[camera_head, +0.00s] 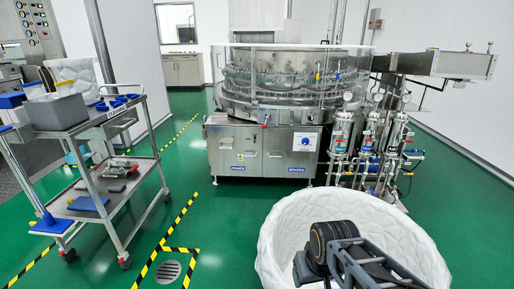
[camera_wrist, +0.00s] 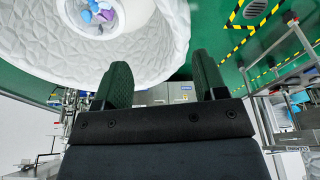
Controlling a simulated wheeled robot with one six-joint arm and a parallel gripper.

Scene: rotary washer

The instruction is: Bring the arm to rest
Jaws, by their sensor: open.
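My arm (camera_head: 345,250) shows at the lower right of the head view, in front of a large white-lined bin. The fingertips cannot be made out there. In the wrist view my gripper (camera_wrist: 160,62) is open, with its two dark green fingers wide apart and nothing between them. The wrist view looks out with the floor and bin toward the top of the picture.
The white-lined bin (camera_head: 285,235) holds blue, pink and purple items (camera_wrist: 97,12). The rotary washer (camera_head: 265,150) stands at the back, with filter housings (camera_head: 367,150) beside it. A steel cart (camera_head: 135,200) stands left. Green floor between is clear.

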